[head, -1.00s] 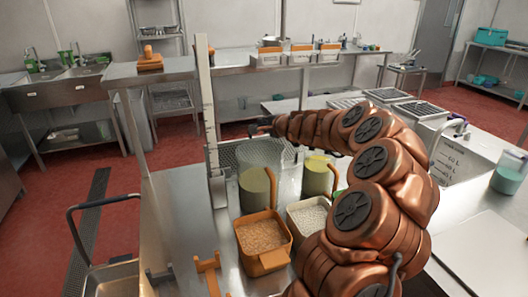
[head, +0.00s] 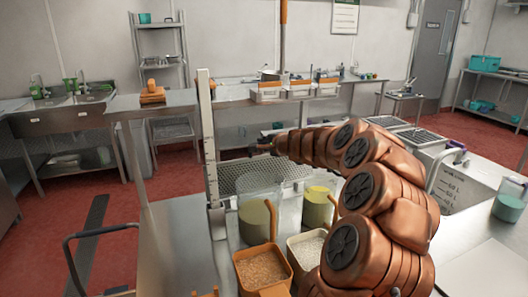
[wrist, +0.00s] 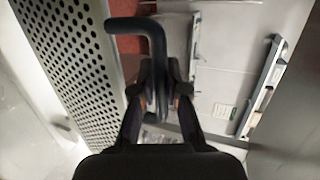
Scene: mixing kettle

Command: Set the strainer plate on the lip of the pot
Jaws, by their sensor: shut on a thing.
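My gripper (wrist: 160,95) is shut on a black bent handle (wrist: 150,30) in the wrist view. A grey perforated plate (wrist: 68,50), seemingly the strainer plate, fills the left of that view, and the handle's far end meets its edge. In the head view my gripper (head: 268,148) is small and dark, and the perforated plate (head: 240,182) shows below it, behind the containers. A steel vessel (head: 458,196) with litre marks, perhaps the pot, stands at the right, partly hidden by my arm.
A teal-filled beaker (head: 508,207) is at the far right.

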